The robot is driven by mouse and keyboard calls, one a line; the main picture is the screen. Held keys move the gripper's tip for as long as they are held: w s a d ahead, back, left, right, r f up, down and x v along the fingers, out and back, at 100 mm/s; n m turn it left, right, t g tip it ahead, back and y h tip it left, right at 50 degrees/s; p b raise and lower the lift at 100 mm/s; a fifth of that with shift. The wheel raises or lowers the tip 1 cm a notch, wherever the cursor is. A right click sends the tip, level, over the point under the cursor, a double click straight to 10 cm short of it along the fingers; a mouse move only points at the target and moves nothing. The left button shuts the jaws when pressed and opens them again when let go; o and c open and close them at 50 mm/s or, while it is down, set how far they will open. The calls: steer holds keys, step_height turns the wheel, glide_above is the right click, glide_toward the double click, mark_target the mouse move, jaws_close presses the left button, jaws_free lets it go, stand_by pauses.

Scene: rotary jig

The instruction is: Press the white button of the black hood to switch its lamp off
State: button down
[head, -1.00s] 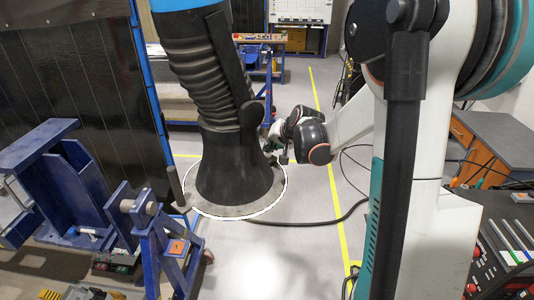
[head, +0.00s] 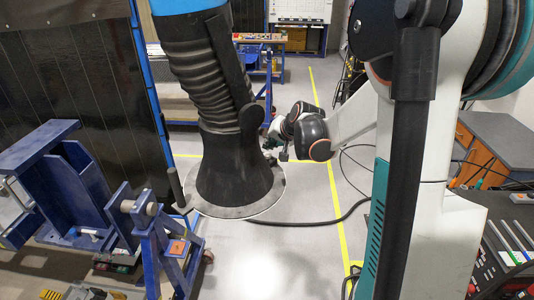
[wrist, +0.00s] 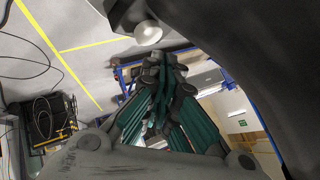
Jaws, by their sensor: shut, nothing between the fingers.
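The black hood (head: 232,165) hangs from a ribbed black hose in the head view, its flared mouth facing the floor. The rim of its mouth looks dull grey, with only a thin pale line at the lower right. My gripper (head: 275,150) is at the right side of the hood, partly hidden by my wrist. In the wrist view my gripper (wrist: 155,65) is shut and empty, its teal and dark fingers together. The round white button (wrist: 148,33) sits on a dark part of the hood just past the fingertips. I cannot tell whether they touch.
A blue steel jig (head: 75,195) stands at the left, with a smaller blue stand (head: 170,250) in front. A dark curtain (head: 70,80) is behind it. A workbench (head: 495,140) is at the right. The grey floor below the hood is clear except for a black cable.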

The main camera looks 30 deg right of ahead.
mark_target(270, 154)
step_height(270, 154, up, 6)
steer(key=p, duration=0.3)
steer(key=shift+p, duration=0.3)
